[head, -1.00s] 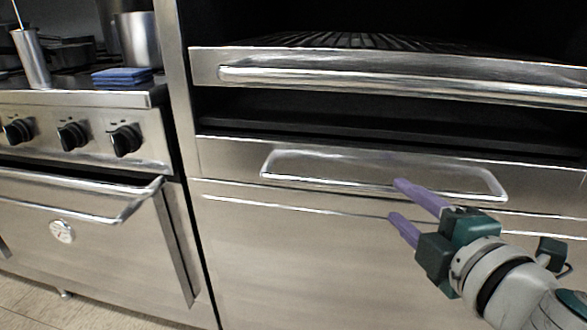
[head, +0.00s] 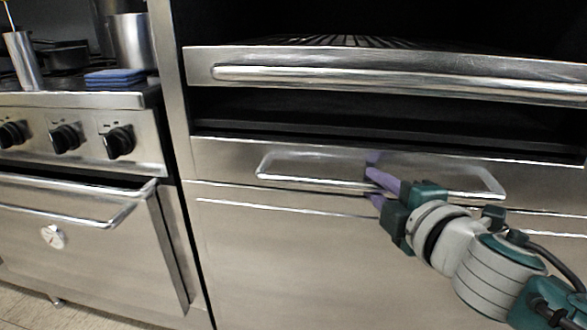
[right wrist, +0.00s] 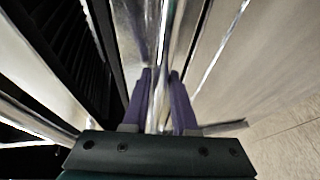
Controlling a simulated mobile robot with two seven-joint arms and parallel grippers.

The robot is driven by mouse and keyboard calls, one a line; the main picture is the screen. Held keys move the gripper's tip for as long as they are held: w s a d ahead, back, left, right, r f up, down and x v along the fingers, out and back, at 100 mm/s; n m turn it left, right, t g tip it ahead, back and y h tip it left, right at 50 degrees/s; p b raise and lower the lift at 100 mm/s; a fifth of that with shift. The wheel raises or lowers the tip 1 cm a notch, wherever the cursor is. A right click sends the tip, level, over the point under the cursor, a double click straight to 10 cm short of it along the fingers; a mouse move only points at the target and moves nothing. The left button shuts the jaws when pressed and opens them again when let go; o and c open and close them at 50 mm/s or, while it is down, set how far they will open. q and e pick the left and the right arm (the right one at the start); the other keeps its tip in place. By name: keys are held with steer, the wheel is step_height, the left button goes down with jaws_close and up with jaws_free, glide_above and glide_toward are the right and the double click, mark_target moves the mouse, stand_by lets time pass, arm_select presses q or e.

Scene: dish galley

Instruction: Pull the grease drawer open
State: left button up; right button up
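The grease drawer (head: 225,158) is a low, wide steel front below the dark slot, and it looks closed. Its long bar handle (head: 310,183) runs across it and also shows in the right wrist view (right wrist: 158,100). My right gripper (head: 371,184) is at the middle of the handle. In the right wrist view its two purple fingers (right wrist: 160,75) lie one on each side of the bar, with the bar between them and the fingers apart. I cannot tell whether either finger touches it. My left gripper is not in view.
Above is a steel front rail (head: 400,82) under a dark grate. Below the drawer is a plain steel panel (head: 290,260). To the left stands a range with black knobs (head: 65,138), an oven door handle (head: 70,215) and folded blue cloths (head: 115,77).

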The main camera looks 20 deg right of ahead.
jaws_close()
stand_by(1.0)
